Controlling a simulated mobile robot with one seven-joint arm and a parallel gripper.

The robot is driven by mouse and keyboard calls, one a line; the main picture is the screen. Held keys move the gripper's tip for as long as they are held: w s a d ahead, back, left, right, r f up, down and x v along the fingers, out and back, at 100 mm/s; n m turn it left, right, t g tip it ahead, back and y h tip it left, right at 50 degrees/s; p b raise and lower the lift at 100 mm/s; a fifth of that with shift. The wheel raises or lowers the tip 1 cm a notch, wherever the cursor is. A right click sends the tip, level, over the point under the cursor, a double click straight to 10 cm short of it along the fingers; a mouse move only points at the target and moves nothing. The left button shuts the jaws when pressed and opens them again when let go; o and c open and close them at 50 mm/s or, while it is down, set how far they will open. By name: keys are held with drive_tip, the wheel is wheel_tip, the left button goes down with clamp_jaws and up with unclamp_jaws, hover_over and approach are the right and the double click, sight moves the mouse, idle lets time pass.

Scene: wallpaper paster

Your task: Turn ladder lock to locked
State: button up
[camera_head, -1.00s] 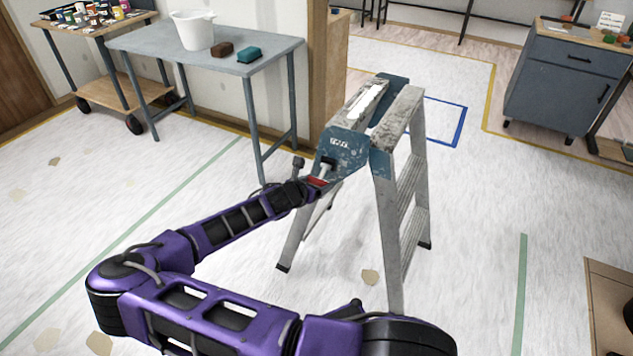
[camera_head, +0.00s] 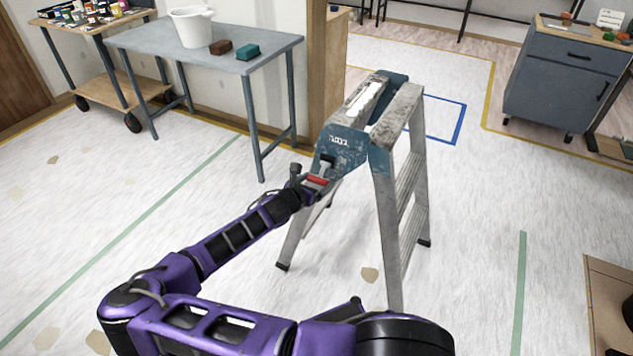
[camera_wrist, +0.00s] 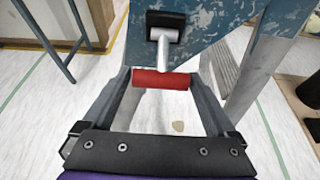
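The stepladder (camera_head: 348,140) stands open, with worn blue plates at its top and grey legs. Its lock is a short pale lever with a red handle (camera_head: 318,180), on the side plate facing my arm. In the wrist view the red handle (camera_wrist: 162,79) lies crosswise below the lever (camera_wrist: 163,48), which hangs from a black square mount (camera_wrist: 165,20). My gripper (camera_wrist: 162,82) is open, one finger on each side of the handle's ends. I cannot tell whether the fingers touch it. In the head view my gripper (camera_head: 308,186) is small and partly hidden.
A grey-blue table (camera_head: 270,50) with a white bucket (camera_head: 192,27), a brown block (camera_head: 220,47) and a teal block (camera_head: 247,52) stands behind left. A wooden cart (camera_head: 125,84) is beyond it. A blue cabinet (camera_head: 560,85) stands at the right. The floor around the ladder is mostly clear.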

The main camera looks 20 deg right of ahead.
drive_tip(key=shift+o, duration=0.2)
drive_tip(key=shift+s+a+r, duration=0.1)
drive_tip(key=shift+s+r, duration=0.05)
drive_tip(key=p+v, duration=0.2)
drive_tip(key=v, duration=1.5)
drive_tip(key=shift+p, duration=0.4)
